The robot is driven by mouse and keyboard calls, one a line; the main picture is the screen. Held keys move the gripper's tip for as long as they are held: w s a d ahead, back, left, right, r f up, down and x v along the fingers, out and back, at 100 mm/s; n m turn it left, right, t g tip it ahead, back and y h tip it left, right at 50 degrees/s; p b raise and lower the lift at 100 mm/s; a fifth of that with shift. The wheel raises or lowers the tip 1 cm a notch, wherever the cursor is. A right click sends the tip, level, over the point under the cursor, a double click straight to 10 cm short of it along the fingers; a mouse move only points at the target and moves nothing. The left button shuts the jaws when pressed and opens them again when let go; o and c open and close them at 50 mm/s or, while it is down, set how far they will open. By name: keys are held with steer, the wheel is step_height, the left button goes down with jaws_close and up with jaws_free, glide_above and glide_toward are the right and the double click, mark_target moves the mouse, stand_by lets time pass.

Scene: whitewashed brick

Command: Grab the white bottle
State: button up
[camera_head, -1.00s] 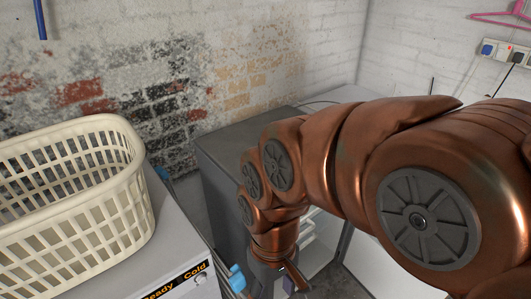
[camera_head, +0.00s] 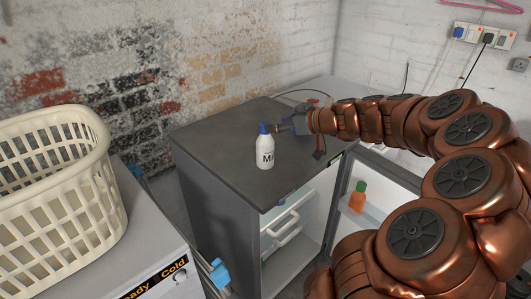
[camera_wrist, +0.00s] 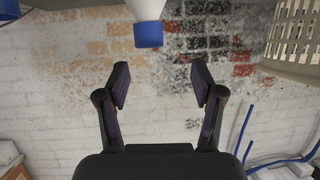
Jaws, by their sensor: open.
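The white bottle (camera_head: 265,152) with a blue cap and dark lettering stands upright on the dark top of the fridge (camera_head: 225,135). In the wrist view, which is upside down, the bottle's blue cap (camera_wrist: 148,35) and part of its white body show at the top edge, beyond the fingertips. My gripper (camera_head: 282,127) is just right of the bottle at about cap height in the head view. In the wrist view my gripper (camera_wrist: 161,78) has its two fingers wide apart with nothing between them. The bottle's lower part is outside the wrist view.
The fridge door (camera_head: 385,183) is open, with an orange bottle (camera_head: 357,198) on its shelf. A cream laundry basket (camera_head: 55,195) stands on the white appliance (camera_head: 150,240) at left. The brick wall (camera_head: 170,65) rises behind. The fridge top left of the bottle is clear.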

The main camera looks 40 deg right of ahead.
mark_target(265, 123)
steer(key=shift+d+f+p+x, duration=0.15)
steer(key=shift+p+x, duration=0.25)
steer(key=shift+x, duration=0.85)
steer(key=shift+d+p+x, duration=0.3)
steer(key=shift+p+x, duration=0.1)
steer(key=shift+x, duration=0.85)
steer(key=shift+d+f+p+x, duration=0.15)
steer(key=shift+p+x, duration=0.25)
steer(key=shift+x, duration=0.85)
steer(key=shift+d+r, duration=0.1)
steer(key=shift+c, duration=0.2)
jaws_close()
